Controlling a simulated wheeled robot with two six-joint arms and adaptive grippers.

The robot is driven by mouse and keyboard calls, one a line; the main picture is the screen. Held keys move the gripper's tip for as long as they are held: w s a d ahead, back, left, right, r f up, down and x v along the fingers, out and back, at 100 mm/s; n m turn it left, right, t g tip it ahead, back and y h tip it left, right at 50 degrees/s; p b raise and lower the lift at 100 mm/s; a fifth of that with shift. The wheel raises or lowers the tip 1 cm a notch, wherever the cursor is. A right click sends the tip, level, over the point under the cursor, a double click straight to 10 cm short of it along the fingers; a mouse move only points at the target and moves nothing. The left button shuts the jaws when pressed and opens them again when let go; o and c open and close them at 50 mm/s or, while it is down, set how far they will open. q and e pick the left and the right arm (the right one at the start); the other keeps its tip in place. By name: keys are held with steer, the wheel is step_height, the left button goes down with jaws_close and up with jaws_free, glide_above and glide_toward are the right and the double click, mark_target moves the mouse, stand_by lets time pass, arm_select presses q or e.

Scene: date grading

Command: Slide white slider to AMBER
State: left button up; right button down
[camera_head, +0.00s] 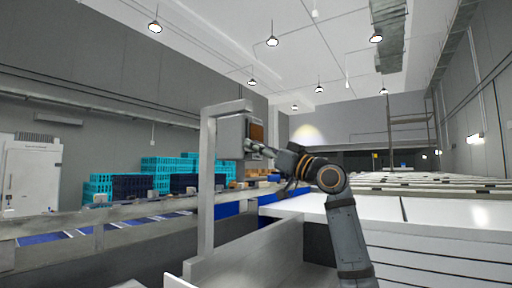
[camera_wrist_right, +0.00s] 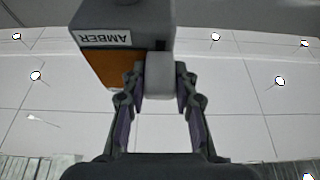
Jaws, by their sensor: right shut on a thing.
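The white slider (camera_wrist_right: 159,76) shows in the right wrist view between my right gripper's fingers. My right gripper (camera_wrist_right: 160,85) is shut on it, with a finger on each side. Above it is a grey box with a white label reading AMBER (camera_wrist_right: 106,40) and an orange-brown panel (camera_wrist_right: 105,68). In the head view the grey box (camera_head: 231,137) hangs from a post, its orange panel (camera_head: 256,132) facing right. My right gripper (camera_head: 254,150) reaches it from the right, and the slider is too small to make out there. My left gripper is not in view.
A grey post with a top arm (camera_head: 207,190) carries the box. A conveyor with blue sections (camera_head: 130,222) runs on the left, with teal crates (camera_head: 168,165) behind it. White panels (camera_head: 440,215) lie at right. Open air surrounds the box.

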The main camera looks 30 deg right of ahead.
steer(key=shift+w+f, duration=0.1)
steer(key=shift+f, duration=0.15)
steer(key=c, duration=1.4)
jaws_free()
steer(key=shift+c, duration=0.2)
steer(key=o, duration=0.4)
steer(key=shift+d, duration=0.1)
steer(key=shift+s+r, duration=0.1)
steer(key=shift+s, duration=0.1)
steer(key=v, duration=0.7)
steer(key=shift+s, duration=0.2)
steer(key=shift+d, duration=0.15)
